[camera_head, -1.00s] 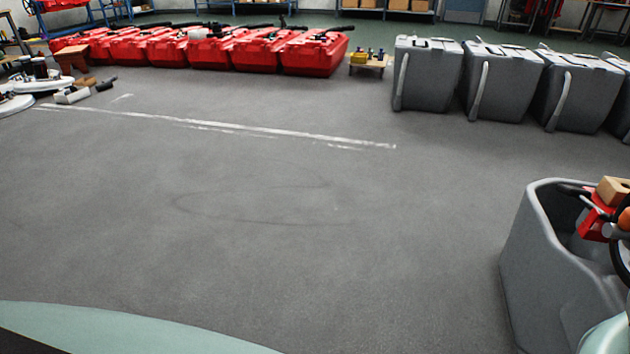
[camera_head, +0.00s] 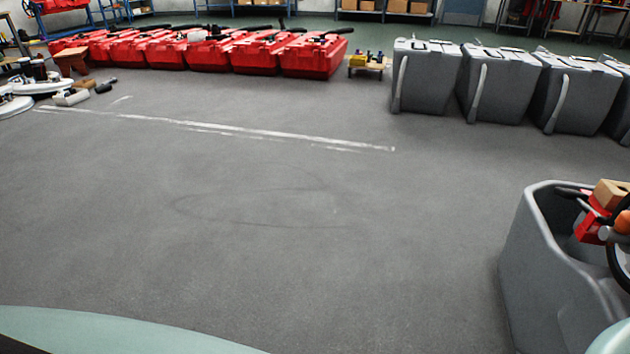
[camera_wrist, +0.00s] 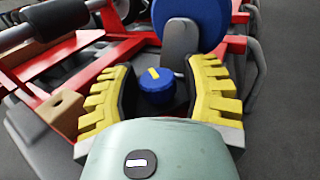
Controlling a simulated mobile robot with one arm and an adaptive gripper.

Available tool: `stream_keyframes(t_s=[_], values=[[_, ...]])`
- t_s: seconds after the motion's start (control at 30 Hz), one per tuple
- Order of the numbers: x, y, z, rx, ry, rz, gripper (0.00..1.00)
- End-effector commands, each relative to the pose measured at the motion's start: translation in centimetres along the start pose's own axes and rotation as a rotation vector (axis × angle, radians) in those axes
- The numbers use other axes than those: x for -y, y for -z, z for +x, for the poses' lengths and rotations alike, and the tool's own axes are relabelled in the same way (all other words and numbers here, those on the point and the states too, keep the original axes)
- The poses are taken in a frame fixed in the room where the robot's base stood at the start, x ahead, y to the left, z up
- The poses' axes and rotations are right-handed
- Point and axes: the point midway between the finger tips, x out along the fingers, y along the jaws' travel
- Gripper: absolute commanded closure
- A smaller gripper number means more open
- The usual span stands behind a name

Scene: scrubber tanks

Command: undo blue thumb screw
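The blue thumb screw (camera_wrist: 157,90), a round knob with a yellow mark on top, shows in the middle of the wrist view. My gripper (camera_wrist: 160,70) has its two yellow ribbed fingers spread, one on each side of the screw. Gaps seem to show between the fingers and the screw. The lower part of the screw is partly hidden by my gripper's body. A larger blue disc (camera_wrist: 187,18) stands just beyond it, beside a grey bracket (camera_wrist: 180,45). My gripper and the screw cannot be made out in the head view.
A red frame (camera_wrist: 60,58) and a wooden block (camera_wrist: 58,112) lie left of my gripper. A grey tank (camera_head: 550,270) holding red parts stands at right in the head view. Red tanks (camera_head: 315,58) and grey tanks (camera_head: 425,80) line the back. The middle floor is clear.

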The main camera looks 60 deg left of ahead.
Motion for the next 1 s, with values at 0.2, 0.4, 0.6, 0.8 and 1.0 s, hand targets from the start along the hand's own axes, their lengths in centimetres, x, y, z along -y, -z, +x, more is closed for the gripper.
stream_keyframes(t_s=[0.2,0.4,0.6,0.8,1.0], values=[[-0.2,0.2,0.0,-0.004,-0.004,0.001,0.37],[-0.1,0.1,-0.1,-0.001,-0.003,0.001,0.37],[0.0,0.1,-2.5,-0.001,0.004,0.001,0.37],[0.1,0.2,-6.9,-0.004,0.006,0.002,0.37],[-0.1,0.2,-10.2,-0.005,0.003,0.002,0.37]])
